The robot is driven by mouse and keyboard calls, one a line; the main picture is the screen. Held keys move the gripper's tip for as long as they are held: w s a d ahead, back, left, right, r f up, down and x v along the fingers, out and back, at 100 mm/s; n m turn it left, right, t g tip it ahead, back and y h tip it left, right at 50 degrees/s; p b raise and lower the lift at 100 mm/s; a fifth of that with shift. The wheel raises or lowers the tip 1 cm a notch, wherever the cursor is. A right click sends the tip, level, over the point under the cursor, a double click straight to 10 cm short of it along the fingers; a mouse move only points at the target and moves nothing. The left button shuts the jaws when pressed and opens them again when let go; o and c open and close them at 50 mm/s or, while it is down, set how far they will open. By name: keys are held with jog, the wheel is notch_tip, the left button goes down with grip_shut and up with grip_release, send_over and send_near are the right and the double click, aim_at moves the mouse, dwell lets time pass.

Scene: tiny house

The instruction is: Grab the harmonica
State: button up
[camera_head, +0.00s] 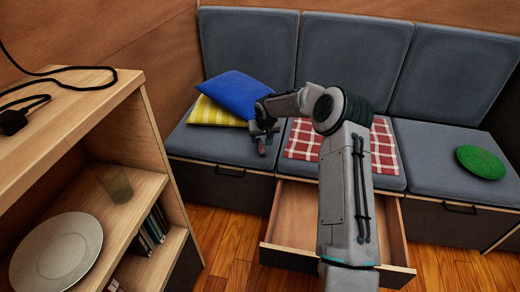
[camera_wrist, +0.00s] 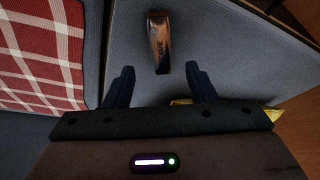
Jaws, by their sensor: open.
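The harmonica (camera_wrist: 158,45) is a small dark and brownish bar with lettering. In the wrist view it lies on the grey seat cushion (camera_wrist: 215,45), lengthwise between the lines of my two fingers and just beyond their tips. My gripper (camera_wrist: 159,72) is open and empty, with one finger to either side. In the head view my gripper (camera_head: 264,134) is over the left seat cushion, and a small brownish piece at its tips looks like the harmonica (camera_head: 261,147), partly hidden.
A blue pillow (camera_head: 240,93) and a yellow pillow (camera_head: 212,112) lie left of my gripper. A red checked cloth (camera_head: 304,140) lies to the right. An open drawer (camera_head: 287,222) juts out below the seat. A wooden shelf (camera_head: 92,115) stands at left; a green disc (camera_head: 481,162) lies far right.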

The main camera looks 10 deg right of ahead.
aim_at(260, 145)
jog(key=x, duration=0.1)
jog(key=b+x, duration=0.1)
jog(key=x, duration=0.3)
jog(key=shift+s+a+f+b, duration=0.1)
jog(key=shift+s+a+b, duration=0.05)
jog(key=shift+s+b, duration=0.15)
jog(key=shift+f, duration=0.15)
jog(key=c, duration=1.1)
jog(key=shift+r, duration=0.2)
